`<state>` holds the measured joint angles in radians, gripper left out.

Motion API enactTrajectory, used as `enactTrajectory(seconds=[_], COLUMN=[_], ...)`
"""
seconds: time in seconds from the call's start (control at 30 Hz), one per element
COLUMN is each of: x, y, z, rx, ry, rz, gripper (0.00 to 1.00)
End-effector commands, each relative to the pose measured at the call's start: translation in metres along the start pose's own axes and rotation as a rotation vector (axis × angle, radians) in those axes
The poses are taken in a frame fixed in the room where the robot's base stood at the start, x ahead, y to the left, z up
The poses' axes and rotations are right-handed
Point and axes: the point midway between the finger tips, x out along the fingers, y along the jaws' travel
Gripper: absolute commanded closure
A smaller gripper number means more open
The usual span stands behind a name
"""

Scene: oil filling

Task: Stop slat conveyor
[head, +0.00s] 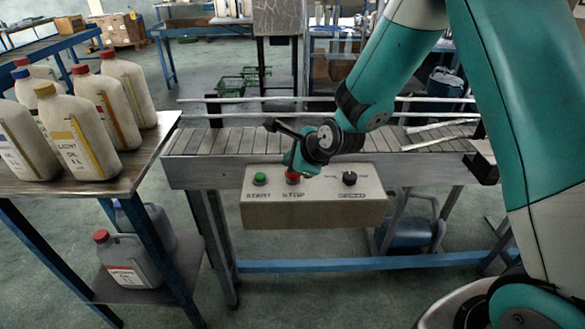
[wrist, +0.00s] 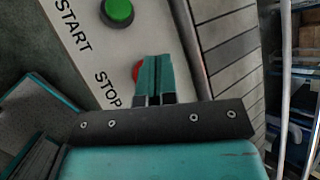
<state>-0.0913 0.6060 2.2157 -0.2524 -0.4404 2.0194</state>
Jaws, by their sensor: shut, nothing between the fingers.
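The control box (head: 315,212) is mounted on the front of the slat conveyor (head: 230,141). It carries a green START button (head: 260,179), a red STOP button (head: 293,176) and a black knob (head: 349,178). My gripper (head: 296,172) is shut and empty, with its fingertips at the red button. In the wrist view, the closed fingers (wrist: 154,62) cover most of the red button (wrist: 137,71), and only its left edge shows. I cannot tell whether they touch it. The green button (wrist: 118,11) shows clear of the fingers.
A table (head: 150,150) with several white oil jugs (head: 78,135) stands at the left, close to the conveyor. A grey jug (head: 132,260) is on its lower shelf. Guide rails (head: 330,99) run along the conveyor. The visible slats are bare.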

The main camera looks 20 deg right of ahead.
Motion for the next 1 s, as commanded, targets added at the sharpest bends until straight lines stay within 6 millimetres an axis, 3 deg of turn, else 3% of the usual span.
enactTrajectory(seconds=[0.47, 1.0], x=[-0.005, -0.039], y=[-0.004, -0.028], z=[0.004, 0.028], rx=[0.000, 0.000], ry=[-0.001, -0.001], rz=[-0.001, -0.001], gripper=[1.00, 1.00])
